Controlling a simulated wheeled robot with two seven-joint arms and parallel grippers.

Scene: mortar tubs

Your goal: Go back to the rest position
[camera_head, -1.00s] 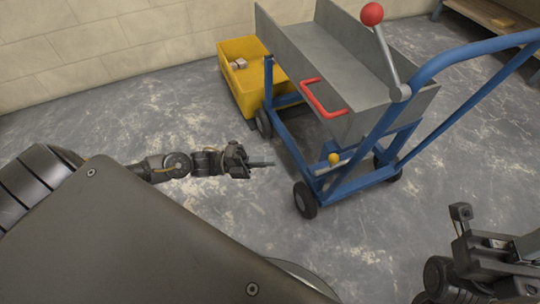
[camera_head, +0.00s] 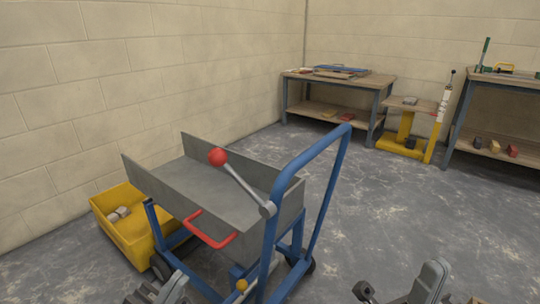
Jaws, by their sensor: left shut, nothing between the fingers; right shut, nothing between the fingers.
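My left gripper (camera_head: 160,290) shows at the bottom edge, in front of the trolley and near its lower blue frame. It is shut and empty, and partly cut off by the picture edge. My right gripper (camera_head: 364,291) shows at the bottom, right of the trolley, over the grey floor. It is shut and empty, and much of it and its arm is cut off below. Neither gripper visibly holds anything.
A trolley with a grey metal tray (camera_head: 225,180), blue frame (camera_head: 332,180), red-knobbed lever (camera_head: 218,157) and red handle (camera_head: 210,232) stands close ahead. A yellow tub (camera_head: 125,235) with small blocks sits left. Workbenches (camera_head: 340,80) line the back.

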